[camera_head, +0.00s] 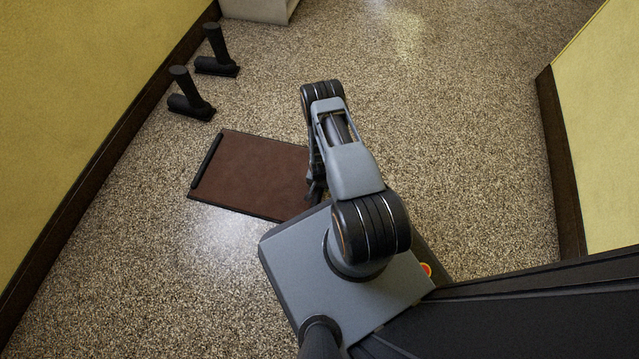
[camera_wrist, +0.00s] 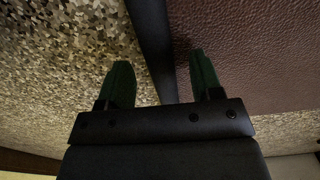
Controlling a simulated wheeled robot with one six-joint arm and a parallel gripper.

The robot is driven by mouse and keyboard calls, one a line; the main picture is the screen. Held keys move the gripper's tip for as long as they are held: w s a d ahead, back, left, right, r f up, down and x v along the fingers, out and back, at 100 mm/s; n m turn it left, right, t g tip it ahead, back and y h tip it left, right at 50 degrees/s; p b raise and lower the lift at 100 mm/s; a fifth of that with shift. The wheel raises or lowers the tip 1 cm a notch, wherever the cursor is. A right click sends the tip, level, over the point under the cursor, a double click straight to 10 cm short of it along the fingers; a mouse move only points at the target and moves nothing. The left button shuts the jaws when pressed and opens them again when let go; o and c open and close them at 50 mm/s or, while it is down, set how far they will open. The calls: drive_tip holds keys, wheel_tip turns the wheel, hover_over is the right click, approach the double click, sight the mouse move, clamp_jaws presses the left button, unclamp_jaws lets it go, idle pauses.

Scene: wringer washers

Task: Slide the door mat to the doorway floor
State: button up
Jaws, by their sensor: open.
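The door mat (camera_head: 252,175) lies flat on the speckled floor, left of my arm in the head view. It is reddish brown, with a black raised strip along its left end. My arm hides part of its right end. In the wrist view the mat's leathery surface (camera_wrist: 265,50) fills the upper right, bordered by a black strip (camera_wrist: 152,35). My gripper (camera_wrist: 160,60) is open, with its green fingers on either side of this strip and a gap showing around it. In the head view my gripper (camera_head: 316,190) is mostly hidden at the mat's right end.
A pale cabinet (camera_head: 258,8) is at the top. Another yellow wall (camera_head: 605,120) with a dark baseboard is on the right. The floor (camera_head: 460,130) between is clear.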

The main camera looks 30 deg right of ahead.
drive_tip(key=shift+f, duration=0.25)
drive_tip(key=shift+c, duration=0.4)
clamp_jaws()
idle(0.4)
